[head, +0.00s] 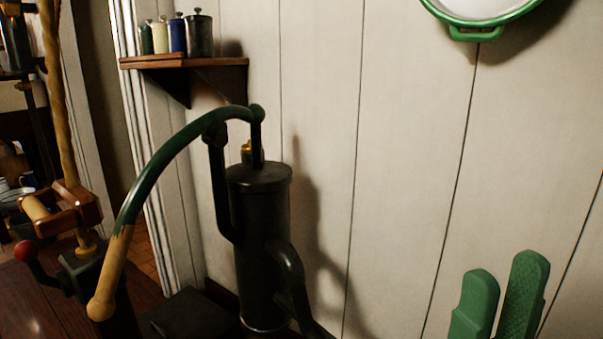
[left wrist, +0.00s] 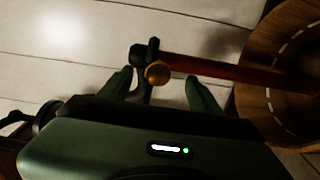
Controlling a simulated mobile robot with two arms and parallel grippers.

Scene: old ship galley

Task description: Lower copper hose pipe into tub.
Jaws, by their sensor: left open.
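A reddish-brown copper-coloured pipe (left wrist: 235,72) shows in the left wrist view. It runs from a black fitting (left wrist: 139,56) with a brass ball (left wrist: 158,74) toward the right. Its right end passes over the round wooden tub (left wrist: 246,100); whether it dips inside is unclear. My left gripper (left wrist: 160,80) is open, with one green finger on each side of the black fitting and ball; contact cannot be told. My right gripper (head: 502,285) is at the lower right of the head view, its two green fingers apart with nothing between them. The pipe and tub are not seen in the head view.
A black hand pump (head: 260,215) with a curved green and wooden handle (head: 165,160) stands by the white plank wall. A corner shelf (head: 190,63) holds several canisters. A green-rimmed basin (head: 478,33) hangs above. A red-knobbed lever (head: 25,251) is at left.

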